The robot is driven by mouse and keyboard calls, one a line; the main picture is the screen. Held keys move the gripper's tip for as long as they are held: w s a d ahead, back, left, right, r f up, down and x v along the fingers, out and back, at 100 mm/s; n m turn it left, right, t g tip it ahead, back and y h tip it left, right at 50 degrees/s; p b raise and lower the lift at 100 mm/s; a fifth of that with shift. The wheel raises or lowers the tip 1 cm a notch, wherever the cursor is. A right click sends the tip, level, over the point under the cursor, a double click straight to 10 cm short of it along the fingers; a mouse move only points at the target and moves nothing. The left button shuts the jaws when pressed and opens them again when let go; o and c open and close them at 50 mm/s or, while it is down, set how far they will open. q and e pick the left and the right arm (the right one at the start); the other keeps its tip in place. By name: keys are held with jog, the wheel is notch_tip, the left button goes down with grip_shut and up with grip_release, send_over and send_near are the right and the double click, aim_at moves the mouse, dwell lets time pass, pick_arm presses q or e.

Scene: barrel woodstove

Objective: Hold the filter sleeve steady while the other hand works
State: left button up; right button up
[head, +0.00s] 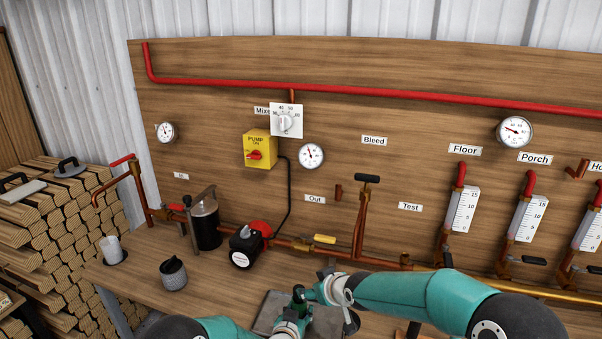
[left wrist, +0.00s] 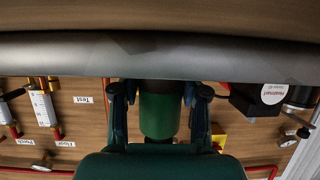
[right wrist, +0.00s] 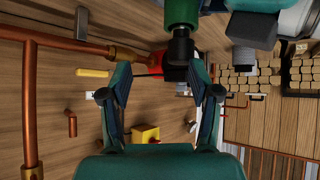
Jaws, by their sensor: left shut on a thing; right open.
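The filter sleeve looks like the green cylinder (left wrist: 160,116) between my left fingers in the left wrist view. My left gripper (head: 296,312) is shut on it low over the bench; it also shows in the left wrist view (left wrist: 160,92). In the head view the sleeve (head: 299,295) is small and partly covered by the grippers. In the right wrist view its green body (right wrist: 182,12) ends in a black part (right wrist: 180,48). My right gripper (right wrist: 160,68) is open, with that black part near its fingertips; I cannot tell if they touch. It also shows in the head view (head: 319,291).
A dark grey mat (head: 268,314) lies under the grippers. The black pump (head: 243,250), copper pipes and a yellow-handled valve (head: 324,239) stand behind. A dark cup (head: 173,273) and a black canister (head: 206,222) stand left. Bare bench lies left of the mat.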

aim_at(299, 303)
jog(key=s+d+t+y, duration=0.2)
jog(key=s+t, duration=0.1)
jog(key=s, duration=0.5)
jog(key=shift+m, duration=0.3)
jog(key=shift+r+x, duration=0.15)
jog(key=shift+x, duration=2.9)
jog(key=shift+r+x, duration=0.2)
jog(key=shift+x, duration=2.85)
jog(key=shift+w+a, duration=0.1)
jog(key=shift+a, duration=0.05)
jog(key=shift+c, duration=0.3)
grip_shut()
